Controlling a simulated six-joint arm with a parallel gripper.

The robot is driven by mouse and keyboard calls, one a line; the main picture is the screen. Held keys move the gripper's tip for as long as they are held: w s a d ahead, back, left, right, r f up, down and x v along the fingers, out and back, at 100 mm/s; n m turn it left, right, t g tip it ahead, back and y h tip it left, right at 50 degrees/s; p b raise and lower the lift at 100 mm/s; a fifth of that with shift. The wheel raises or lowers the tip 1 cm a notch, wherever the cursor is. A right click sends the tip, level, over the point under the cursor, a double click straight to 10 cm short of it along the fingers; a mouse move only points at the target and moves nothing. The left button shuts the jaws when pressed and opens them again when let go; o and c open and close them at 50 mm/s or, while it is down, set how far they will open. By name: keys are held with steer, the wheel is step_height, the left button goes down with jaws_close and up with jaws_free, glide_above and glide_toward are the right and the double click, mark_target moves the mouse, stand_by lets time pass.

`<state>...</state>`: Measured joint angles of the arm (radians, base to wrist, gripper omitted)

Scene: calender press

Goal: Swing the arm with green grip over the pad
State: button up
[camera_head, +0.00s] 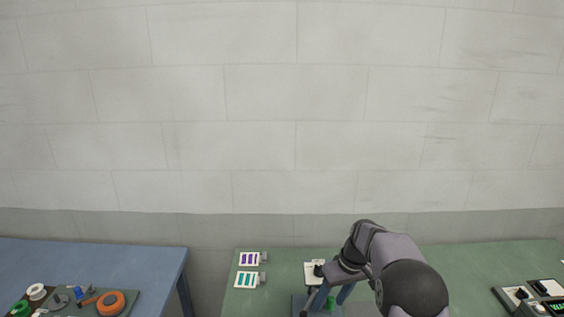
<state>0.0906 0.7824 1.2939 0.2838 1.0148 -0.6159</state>
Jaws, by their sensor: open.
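A small green part (330,303), which looks like the green grip, shows low in the picture, just right of a slim dark bar. My arm comes in from the lower right, bends at the top and reaches down to the left over this spot. My gripper (317,296) is at its end, close to the green part; it is open, but its fingers are small and partly hidden. I cannot tell whether it touches the green part. A blue-grey body (298,301), perhaps the press, shows beside it. The pad cannot be made out; the picture's bottom edge and my arm hide much here.
The green bench (215,300) carries two white racks with purple (249,258) and teal (246,280) pieces. A white plate with a black knob (314,270) stands behind my gripper. Control boxes (520,298) are at right. A blue table (90,262) with tape rolls (110,302) is at left.

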steer(key=shift+a+f, duration=0.1)
steer(key=shift+f, duration=0.1)
steer(key=shift+w+d+p, duration=0.25)
steer(key=shift+d+p, duration=0.2)
steer(key=shift+d, duration=0.5)
stand_by(1.2)
steer(key=shift+w+d+p, duration=0.25)
steer(key=shift+d, duration=0.25)
steer(key=shift+w+d+p, duration=0.25)
steer(key=shift+d, duration=0.2)
stand_by(1.4)
steer(key=shift+s+a, duration=0.1)
steer(key=shift+a, duration=0.25)
steer(key=a+p+v, duration=0.1)
steer(key=p+v, duration=0.4)
steer(key=v, duration=0.2)
steer(key=shift+w+a+r, duration=0.25)
steer(key=shift+a+r, duration=0.05)
steer(key=shift+r, duration=0.1)
stand_by(0.4)
steer(key=s+a+f+m+h+b, duration=0.1)
steer(key=s+m+b, duration=0.1)
steer(key=s, duration=1.4)
steer(key=s+f+m+g+h+b, duration=0.1)
steer(key=s+f+m+b, duration=0.1)
steer(key=s, duration=1.5)
steer(key=shift+a+f+h+b, duration=0.25)
steer(key=shift+a+h+b, duration=0.05)
steer(key=shift+a, duration=0.1)
